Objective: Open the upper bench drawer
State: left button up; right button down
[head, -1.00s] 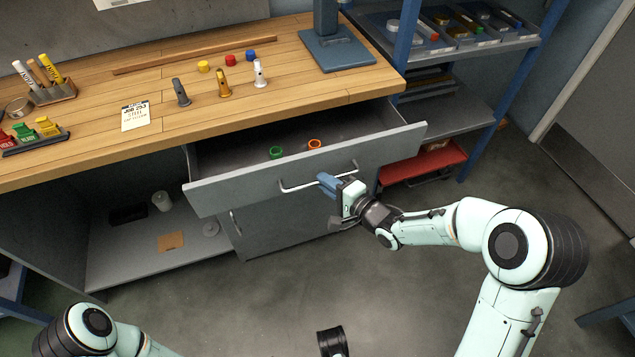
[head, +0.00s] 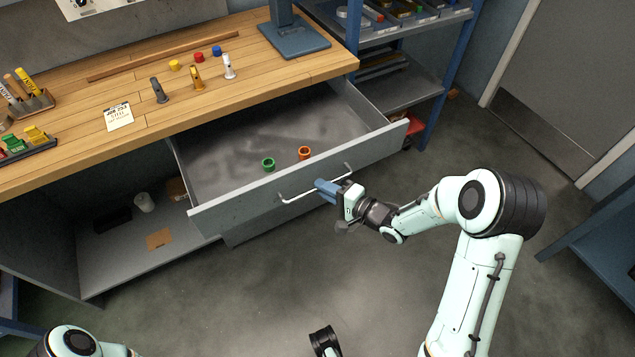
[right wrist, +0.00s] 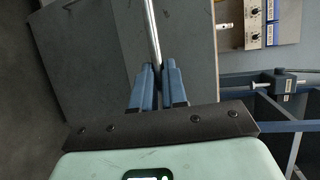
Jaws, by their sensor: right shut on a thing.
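The upper bench drawer (head: 240,204) is pulled well out from under the wooden bench top, with its grey inside showing. A green ring (head: 268,164) and an orange ring (head: 304,153) lie in it. My right gripper (head: 326,188) is shut on the drawer's bar handle (head: 297,198), near its middle. In the right wrist view the bar handle (right wrist: 152,35) runs between the blue fingers (right wrist: 157,85).
The bench top (head: 130,85) holds several small parts, a card, marker holders and a blue stand (head: 293,40). An open lower shelf (head: 110,260) holds a few items. A blue-framed rack (head: 410,90) stands at the right. The floor before the drawer is clear.

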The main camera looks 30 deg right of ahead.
jog(key=shift+s, duration=0.85)
jog(key=c, duration=1.2)
grip_release()
jog(key=shift+s, duration=0.1)
jog(key=p+v, duration=0.2)
jog(key=v, duration=1.1)
jog(key=shift+s+d, duration=0.1)
jog(key=shift+d, duration=0.05)
